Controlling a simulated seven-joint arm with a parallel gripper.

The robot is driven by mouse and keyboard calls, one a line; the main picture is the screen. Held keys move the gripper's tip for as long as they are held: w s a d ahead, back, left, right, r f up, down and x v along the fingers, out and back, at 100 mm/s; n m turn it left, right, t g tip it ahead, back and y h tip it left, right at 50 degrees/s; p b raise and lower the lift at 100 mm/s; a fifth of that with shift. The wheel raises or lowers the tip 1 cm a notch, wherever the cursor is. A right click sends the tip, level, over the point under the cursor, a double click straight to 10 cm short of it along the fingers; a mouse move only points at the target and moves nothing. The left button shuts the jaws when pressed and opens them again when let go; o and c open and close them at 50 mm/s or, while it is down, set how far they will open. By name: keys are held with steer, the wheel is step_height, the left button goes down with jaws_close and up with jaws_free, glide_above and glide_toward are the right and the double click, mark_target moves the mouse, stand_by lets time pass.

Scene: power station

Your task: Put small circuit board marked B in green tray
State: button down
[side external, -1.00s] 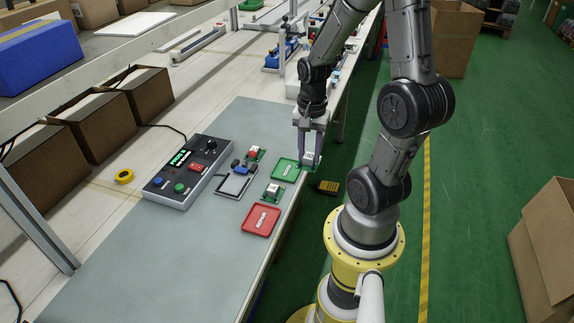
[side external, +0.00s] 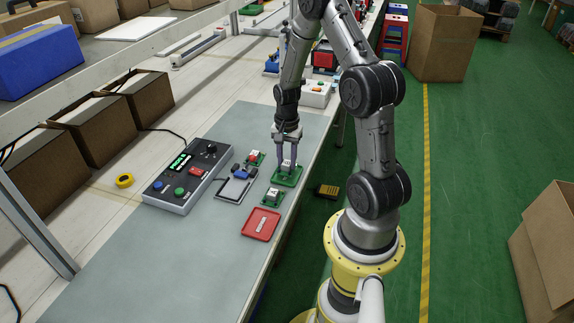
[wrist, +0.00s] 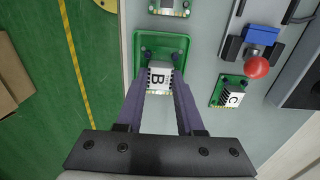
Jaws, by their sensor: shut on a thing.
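The small circuit board marked B (wrist: 158,77) is white-topped and sits between my fingers. It shows in the side external view as a small pale block (side external: 288,163) at my fingertips. My gripper (side external: 287,167) points down over the green tray and is shut on board B. The green tray (wrist: 183,45) lies at the table edge, with board B within its outline in the wrist view. I cannot tell whether the board touches the tray floor. My fingers hide part of the tray.
A board marked C (wrist: 232,93) lies beside the tray, near a red knob (wrist: 257,67). Another green board (side external: 272,197) lies between the green tray and a red tray (side external: 260,224). A control box (side external: 188,174) stands left. The mat's near end is clear.

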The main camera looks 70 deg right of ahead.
steer(key=shift+f, duration=1)
steer(key=shift+f, duration=0.15)
steer(key=c, duration=0.5)
jaws_free()
steer(key=shift+c, duration=0.2)
